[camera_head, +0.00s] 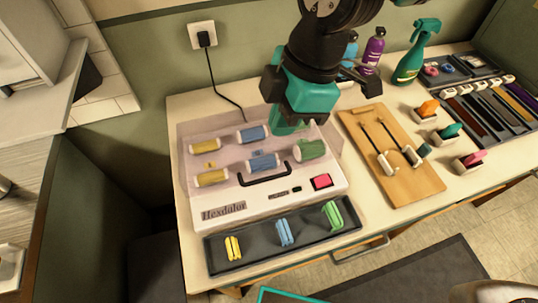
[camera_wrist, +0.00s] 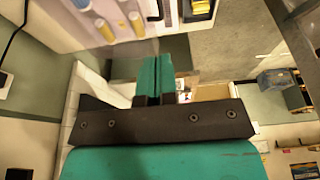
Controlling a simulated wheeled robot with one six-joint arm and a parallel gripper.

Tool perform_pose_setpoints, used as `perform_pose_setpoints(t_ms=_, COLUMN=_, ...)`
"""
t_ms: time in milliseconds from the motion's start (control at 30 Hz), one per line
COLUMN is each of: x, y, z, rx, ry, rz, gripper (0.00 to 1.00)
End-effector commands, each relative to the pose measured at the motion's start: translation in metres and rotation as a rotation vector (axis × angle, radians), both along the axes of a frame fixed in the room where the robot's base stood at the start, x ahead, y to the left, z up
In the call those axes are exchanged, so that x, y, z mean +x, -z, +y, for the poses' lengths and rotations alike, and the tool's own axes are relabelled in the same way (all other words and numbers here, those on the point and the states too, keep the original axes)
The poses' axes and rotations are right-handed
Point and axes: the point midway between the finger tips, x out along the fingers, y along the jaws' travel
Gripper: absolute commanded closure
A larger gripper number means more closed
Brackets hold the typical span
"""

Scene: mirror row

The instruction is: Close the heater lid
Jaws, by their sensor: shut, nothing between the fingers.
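The heater (camera_head: 262,205) is a white box marked "Hexdalor" on the table, with a pink switch at its front right. Its see-through lid (camera_head: 222,132) with a black handle (camera_head: 264,175) appears over several yellow, blue and green rollers; I cannot tell whether it lies fully flush. My gripper (camera_head: 284,128) is shut and empty, over the heater's back right part near the green roller (camera_head: 312,150). I cannot tell whether it touches the lid. In the wrist view, the closed teal fingers (camera_wrist: 155,75) show with the heater's rollers (camera_wrist: 105,30) at upper left.
A black tray (camera_head: 262,261) with yellow, blue and green clips lies in front of the heater. A wooden board (camera_head: 415,190) with tools is to the right. Bottles, including a green spray bottle (camera_head: 410,65), stand behind. A cord runs to a wall socket (camera_head: 203,36).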

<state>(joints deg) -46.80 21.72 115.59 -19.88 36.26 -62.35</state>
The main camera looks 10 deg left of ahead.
Motion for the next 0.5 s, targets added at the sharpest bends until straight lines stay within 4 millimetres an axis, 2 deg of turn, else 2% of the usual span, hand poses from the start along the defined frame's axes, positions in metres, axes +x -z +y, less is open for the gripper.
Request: perform_pose_setpoints(t_ms=500, x=-0.014, y=0.097, z=0.02, rx=-0.006, ry=0.006, rz=0.004, gripper=1.0)
